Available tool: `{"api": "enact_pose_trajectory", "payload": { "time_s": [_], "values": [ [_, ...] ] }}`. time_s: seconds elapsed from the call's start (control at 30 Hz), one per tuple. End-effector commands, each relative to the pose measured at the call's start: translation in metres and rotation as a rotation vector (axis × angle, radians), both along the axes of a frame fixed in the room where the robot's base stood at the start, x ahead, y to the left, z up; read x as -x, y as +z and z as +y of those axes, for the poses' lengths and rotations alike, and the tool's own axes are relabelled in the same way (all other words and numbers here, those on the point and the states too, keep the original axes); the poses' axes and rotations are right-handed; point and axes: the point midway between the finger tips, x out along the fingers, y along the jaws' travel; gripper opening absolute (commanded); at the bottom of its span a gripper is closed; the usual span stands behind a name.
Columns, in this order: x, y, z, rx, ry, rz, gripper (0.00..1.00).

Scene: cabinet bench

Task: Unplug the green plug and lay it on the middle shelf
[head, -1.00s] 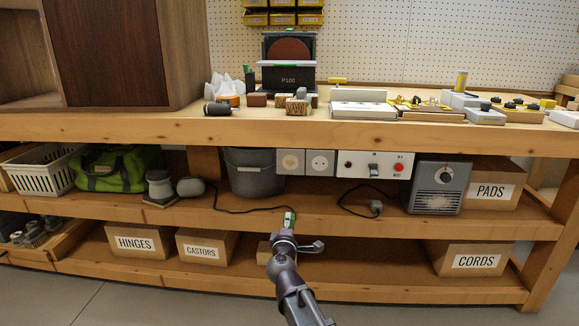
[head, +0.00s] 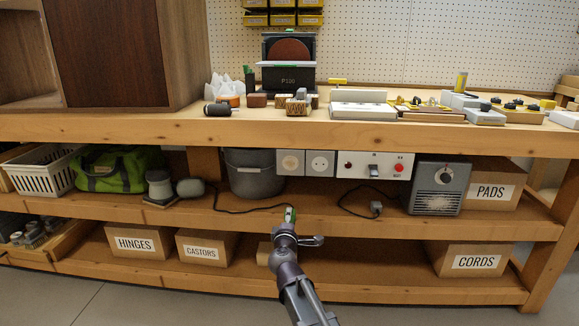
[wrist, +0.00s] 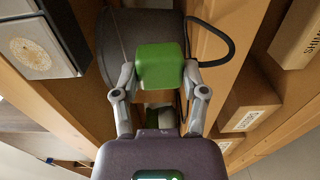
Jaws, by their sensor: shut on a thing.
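The green plug (head: 290,214) is between the fingers of my gripper (head: 289,221), in front of the middle shelf (head: 240,212). In the wrist view the green plug (wrist: 160,66) is a rounded block, with the fingers of my gripper (wrist: 159,78) shut on its two sides. A dark cord runs from the plug leftward along the shelf in the head view. The two sockets, a beige one (head: 291,162) and a white one (head: 320,162), show bare faces under the bench top. Whether the plug touches the shelf cannot be told.
A grey bucket (head: 253,174) stands behind and left of my gripper. A second dark plug (head: 376,207) with its cord lies to the right, near the grey heater-like box (head: 438,188). The shelf between looks clear. Labelled cartons (head: 203,245) stand on the lower shelf.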

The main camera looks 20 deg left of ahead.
Motion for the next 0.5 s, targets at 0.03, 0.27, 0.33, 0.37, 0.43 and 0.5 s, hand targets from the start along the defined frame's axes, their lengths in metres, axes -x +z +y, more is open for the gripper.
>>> {"api": "enact_pose_trajectory", "payload": {
  "time_s": [0.03,0.27,0.33,0.37,0.43,0.5],
  "values": [
    [-0.003,0.000,0.001,0.000,0.000,0.000,0.00],
    [-0.010,0.000,0.003,0.000,0.000,0.000,0.00],
    [-0.013,0.000,0.004,0.000,0.000,0.000,0.00],
    [-0.014,0.000,0.004,0.000,0.000,0.000,0.00],
    [-0.016,0.000,0.004,0.000,0.000,0.000,0.00],
    [-0.019,0.000,0.005,0.000,0.000,0.000,0.00]
  ]
}}
